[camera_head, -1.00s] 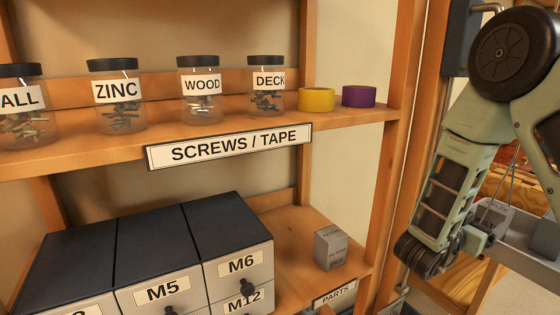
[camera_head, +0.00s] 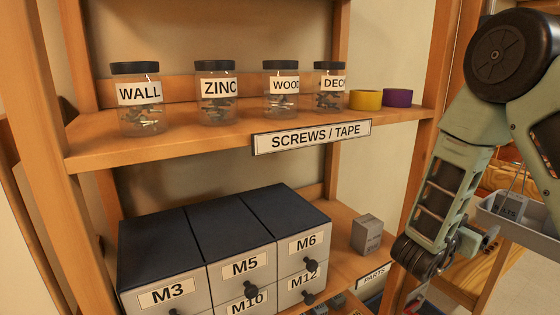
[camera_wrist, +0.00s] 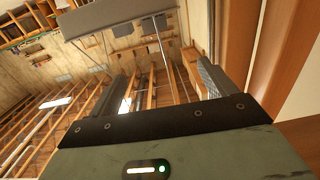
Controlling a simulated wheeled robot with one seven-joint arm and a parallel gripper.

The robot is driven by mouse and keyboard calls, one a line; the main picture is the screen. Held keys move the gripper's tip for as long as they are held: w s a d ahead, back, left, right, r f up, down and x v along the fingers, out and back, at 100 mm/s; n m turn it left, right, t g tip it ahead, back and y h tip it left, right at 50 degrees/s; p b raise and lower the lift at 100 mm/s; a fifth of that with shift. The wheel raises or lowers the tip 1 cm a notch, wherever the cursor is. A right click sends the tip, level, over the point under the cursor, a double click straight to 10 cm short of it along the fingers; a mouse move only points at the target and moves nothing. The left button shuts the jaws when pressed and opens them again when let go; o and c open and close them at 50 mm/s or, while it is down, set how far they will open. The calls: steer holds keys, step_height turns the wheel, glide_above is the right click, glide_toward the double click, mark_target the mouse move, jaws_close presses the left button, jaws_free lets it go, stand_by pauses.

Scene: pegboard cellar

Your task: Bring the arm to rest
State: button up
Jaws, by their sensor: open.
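My arm (camera_head: 445,195) hangs folded at the right side of the head view, in front of the shelf's right upright. My gripper's fingertips are hidden in that view, behind the wrist and the arm's lower joint. In the wrist view my gripper (camera_wrist: 165,85) is open, its two dark fingers standing wide apart with nothing between them. Past the fingers are wooden beams and a wall, far off. A wooden upright (camera_wrist: 282,50) is close on the right of the wrist view.
A shelf (camera_head: 200,138) holds several labelled jars, a yellow tape roll (camera_head: 365,100) and a purple one (camera_head: 398,97). Below stand a drawer unit (camera_head: 245,268) and a small grey box (camera_head: 366,236). A grey tray (camera_head: 520,216) is right of my arm.

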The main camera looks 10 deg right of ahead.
steer(key=w+a+f+n+t+y, duration=0.25)
steer(key=a+n+y, duration=0.55)
steer(key=a+y, duration=0.55)
steer(key=s+a+n+g+y, duration=0.3)
steer(key=s+n+g, duration=0.35)
steer(key=s, duration=0.85)
steer(key=s+a+r+n+g, duration=0.1)
steer(key=s+a+n, duration=0.2)
steer(key=s+a, duration=0.3)
steer(key=s+a+r+n+g, duration=0.1)
steer(key=s+a, duration=0.5)
steer(key=a, duration=0.6)
steer(key=n+g, duration=0.1)
steer(key=n, duration=0.1)
steer(key=shift+s+r+n, duration=0.25)
steer(key=shift+s+n, duration=0.05)
steer(key=shift+n, duration=0.05)
